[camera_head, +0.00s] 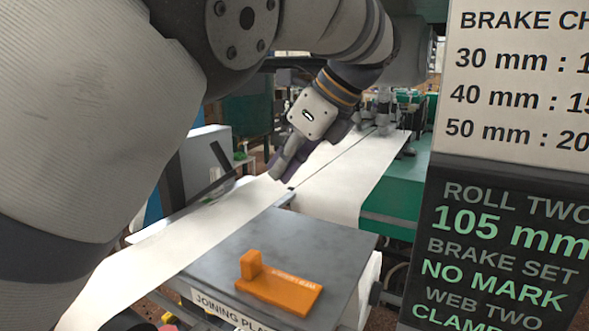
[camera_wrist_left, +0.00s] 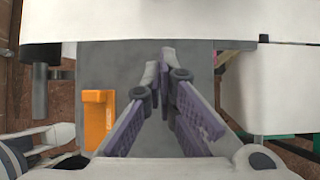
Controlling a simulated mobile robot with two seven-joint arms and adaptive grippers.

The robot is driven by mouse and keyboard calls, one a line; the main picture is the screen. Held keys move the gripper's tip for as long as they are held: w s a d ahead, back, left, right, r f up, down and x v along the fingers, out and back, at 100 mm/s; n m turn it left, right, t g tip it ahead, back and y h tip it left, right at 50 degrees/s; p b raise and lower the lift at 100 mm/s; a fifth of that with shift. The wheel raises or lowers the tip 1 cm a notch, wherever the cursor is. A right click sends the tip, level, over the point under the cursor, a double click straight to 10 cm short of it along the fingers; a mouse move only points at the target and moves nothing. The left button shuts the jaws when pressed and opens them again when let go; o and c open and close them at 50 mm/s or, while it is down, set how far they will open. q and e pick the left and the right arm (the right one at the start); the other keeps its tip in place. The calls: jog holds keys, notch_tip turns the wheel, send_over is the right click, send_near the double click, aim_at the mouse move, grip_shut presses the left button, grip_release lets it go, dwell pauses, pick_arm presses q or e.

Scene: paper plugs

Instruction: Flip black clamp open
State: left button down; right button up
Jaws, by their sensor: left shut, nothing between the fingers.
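My left gripper (camera_head: 278,172) has its purple-padded fingers pointing down at the edge of the white paper web, above the far edge of the joining plate. In the left wrist view the left gripper (camera_wrist_left: 159,66) has its fingertips together and empty, over the grey plate close to the paper. I cannot make out the black clamp for certain. A thin dark bar (camera_head: 221,157) slants up left of the gripper, apart from it; I cannot tell whether it is the clamp. The gripper and arm hide part of the area. My right gripper is not in view.
An orange block (camera_head: 278,286) lies on the grey joining plate (camera_head: 325,245), also in the left wrist view (camera_wrist_left: 97,118). White paper (camera_head: 180,245) crosses the plate's far side; another sheet (camera_head: 335,185) runs back over a green machine. A sign panel (camera_head: 505,240) stands at right.

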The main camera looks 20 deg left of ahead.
pick_arm(q)
jog(key=x, duration=0.6)
jog(key=s+x, duration=0.1)
jog(key=x, duration=0.2)
jog(key=shift+a+p, duration=0.25)
jog(key=shift+p, duration=0.1)
jog(key=shift+w+a+r, duration=0.1)
jog(key=shift+a+r, duration=0.25)
jog(key=shift+r, duration=0.2)
jog(key=shift+w+a+r, duration=0.1)
jog(key=shift+a+r, duration=0.25)
jog(key=shift+r, duration=0.25)
jog(key=shift+a+r, duration=0.35)
jog(key=shift+w, duration=0.1)
